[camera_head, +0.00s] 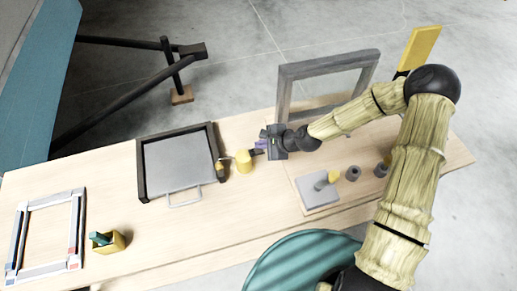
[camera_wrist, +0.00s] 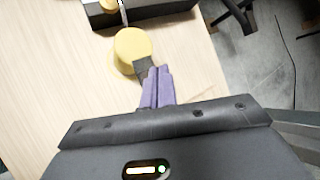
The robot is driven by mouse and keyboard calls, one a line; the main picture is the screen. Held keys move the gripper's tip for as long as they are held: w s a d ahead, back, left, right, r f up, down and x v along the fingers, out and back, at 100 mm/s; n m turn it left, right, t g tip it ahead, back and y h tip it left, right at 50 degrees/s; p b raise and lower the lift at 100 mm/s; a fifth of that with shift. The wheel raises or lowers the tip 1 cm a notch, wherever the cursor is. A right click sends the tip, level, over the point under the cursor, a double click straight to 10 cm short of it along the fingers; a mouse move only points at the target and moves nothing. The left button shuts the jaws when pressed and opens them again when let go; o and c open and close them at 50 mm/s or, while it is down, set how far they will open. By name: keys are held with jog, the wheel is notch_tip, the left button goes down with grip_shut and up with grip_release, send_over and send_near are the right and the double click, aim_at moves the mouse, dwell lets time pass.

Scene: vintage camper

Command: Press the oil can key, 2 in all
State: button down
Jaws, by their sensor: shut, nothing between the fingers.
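The oil can (camera_head: 244,163) is a small yellow cylinder standing on the wooden table, just right of a dark-framed tray. It also shows in the wrist view (camera_wrist: 130,45), with a small dark grey key (camera_wrist: 145,68) sticking out from its side toward me. My gripper (camera_head: 262,147) is beside the can on its right. Its purple fingers (camera_wrist: 157,72) are shut with nothing between them. The fingertips are right at the key's end; I cannot tell if they touch it.
The dark-framed tray (camera_head: 142,178) holds a grey panel with a handle. A grey upright frame (camera_head: 289,92) stands behind my arm. A grey board (camera_head: 314,199) with a yellow-handled piece and dark cylinders lie to the right. A yellow box (camera_head: 107,243) and flat frame (camera_head: 17,240) are at left.

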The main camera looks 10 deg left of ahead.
aim_at(263, 152)
jog(key=shift+r+p, duration=1.95)
jog(key=shift+r, duration=0.65)
jog(key=shift+d+f, duration=0.1)
dwell(0.5)
jog(key=shift+d+n, duration=0.3)
jog(key=s+d+r+n+h+b, duration=0.1)
jog(key=s+d+r+n+h, duration=0.2)
jog(key=d, duration=0.6)
jog(key=s+d+r+n+h+b, duration=0.1)
jog(key=s+d+r+n+h, duration=0.2)
jog(key=d, duration=0.6)
jog(key=s+d+r+n+h+b, duration=0.2)
jog(key=s+d+r+n, duration=0.3)
jog(key=d+r, duration=0.3)
jog(key=shift+s+d+n+h, duration=0.4)
jog(key=shift+s+d, duration=0.2)
jog(key=shift+s, duration=0.1)
jog(key=shift+r, duration=0.1)
